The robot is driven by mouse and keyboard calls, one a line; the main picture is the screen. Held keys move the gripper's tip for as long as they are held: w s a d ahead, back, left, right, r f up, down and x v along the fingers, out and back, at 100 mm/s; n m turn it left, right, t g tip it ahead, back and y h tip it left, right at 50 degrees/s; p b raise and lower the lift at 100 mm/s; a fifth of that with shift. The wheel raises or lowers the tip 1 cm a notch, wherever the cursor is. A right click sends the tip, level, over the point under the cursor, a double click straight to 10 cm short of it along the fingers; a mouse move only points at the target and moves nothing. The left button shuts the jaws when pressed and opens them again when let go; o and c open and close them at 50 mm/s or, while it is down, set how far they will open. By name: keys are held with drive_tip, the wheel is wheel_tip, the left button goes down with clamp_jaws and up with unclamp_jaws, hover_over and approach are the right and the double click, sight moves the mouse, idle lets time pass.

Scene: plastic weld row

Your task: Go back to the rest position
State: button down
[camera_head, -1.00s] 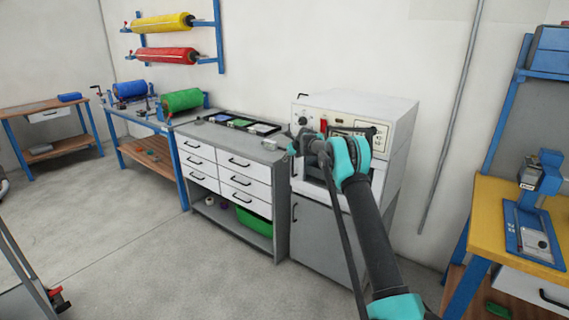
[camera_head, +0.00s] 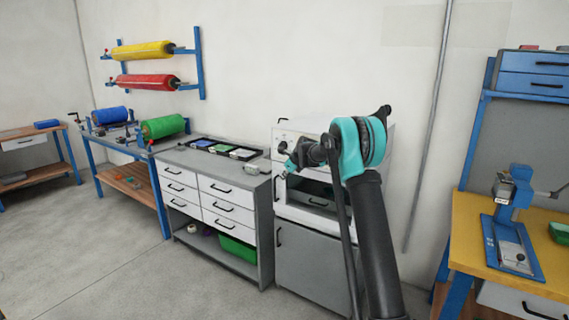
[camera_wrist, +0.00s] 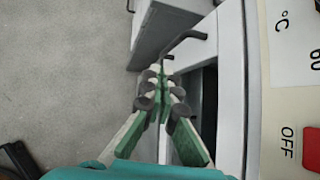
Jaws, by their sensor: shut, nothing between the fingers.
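My gripper (camera_head: 292,162) is in front of the white oven-like machine (camera_head: 290,136), near its upper left front. In the wrist view, my gripper (camera_wrist: 162,82) has its green-padded fingers together, with nothing held. The machine's panel (camera_wrist: 290,80) with "°C", "60" and "OFF" marks shows close by on the right. A black bar handle (camera_wrist: 185,40) lies just beyond the fingertips; I cannot tell whether they touch it. My arm hides part of the machine's front in the head view.
A grey cabinet with white drawers (camera_head: 213,195) stands left of the machine. Film rolls lie on a blue bench (camera_head: 90,165) farther left. A yellow-topped bench (camera_head: 480,235) with a blue press (camera_head: 512,225) stands at right. The floor (camera_head: 110,260) in front is clear.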

drive_tip(key=s+d+n+h, duration=0.1)
drive_tip(key=s+d+n, duration=0.3)
drive_tip(key=s, duration=0.6)
drive_tip(key=s+d+r+n+g+h, duration=0.1)
drive_tip(key=s+d+n, duration=0.35)
drive_tip(key=s, duration=0.45)
drive_tip(key=s+d+n+h, duration=0.1)
drive_tip(key=s+d+n, duration=0.3)
drive_tip(key=s, duration=0.6)
drive_tip(key=s+d+f+n, duration=0.2)
drive_tip(key=s+f+n, duration=0.1)
drive_tip(key=s, duration=0.7)
drive_tip(key=s+d+f+n+h, duration=0.1)
drive_tip(key=s+d+f+n, duration=0.2)
drive_tip(key=s, duration=0.8)
drive_tip(key=s+d+f+n+g, duration=0.1)
drive_tip(key=s+f+n, duration=0.3)
drive_tip(key=s, duration=0.6)
drive_tip(key=shift+s+d+n+h, duration=0.2)
drive_tip(key=shift+d+n+h, duration=0.2)
drive_tip(key=shift+d+n, duration=0.65)
drive_tip(key=shift+a, duration=0.2)
